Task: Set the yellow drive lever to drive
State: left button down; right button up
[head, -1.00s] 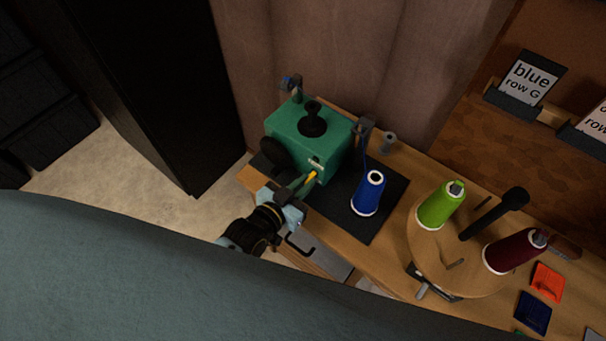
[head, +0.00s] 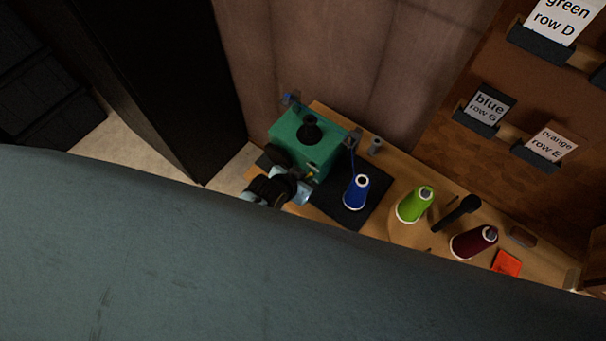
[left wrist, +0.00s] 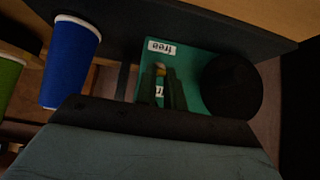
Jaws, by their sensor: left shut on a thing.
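The green machine (head: 290,126) stands at the left end of the bench, with a black knob on top and a dark round wheel on its side. Its yellow drive lever (head: 313,170) shows as a small bit of yellow on the near face. My left gripper (head: 306,179) is at that face, shut on the lever. In the left wrist view the lever's yellow tip (left wrist: 160,69) sits between the dark fingers (left wrist: 161,88). A white "free" label (left wrist: 162,47) shows beyond the fingers; a second label is mostly hidden by them. My right gripper is not in view.
A blue thread cone (head: 356,194) stands on the dark mat (head: 378,200) right of the machine. A green cone (head: 414,206), a black post (head: 458,213) and a dark red cone (head: 472,242) are farther right. Labelled holders (head: 487,108) line the wall.

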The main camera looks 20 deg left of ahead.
pick_arm(q)
jog(key=shift+r+g, duration=0.1)
jog(key=shift+g, duration=0.2)
dwell(0.4)
jog(key=c, duration=1.5)
grip_release()
jog(key=shift+w, duration=0.1)
jog(key=shift+r, duration=0.1)
jog(key=shift+s+a+r, duration=0.15)
jog(key=shift+s+r, duration=0.25)
jog(key=shift+s, duration=0.05)
jog(key=v, duration=1.2)
jog(key=shift+r, duration=0.1)
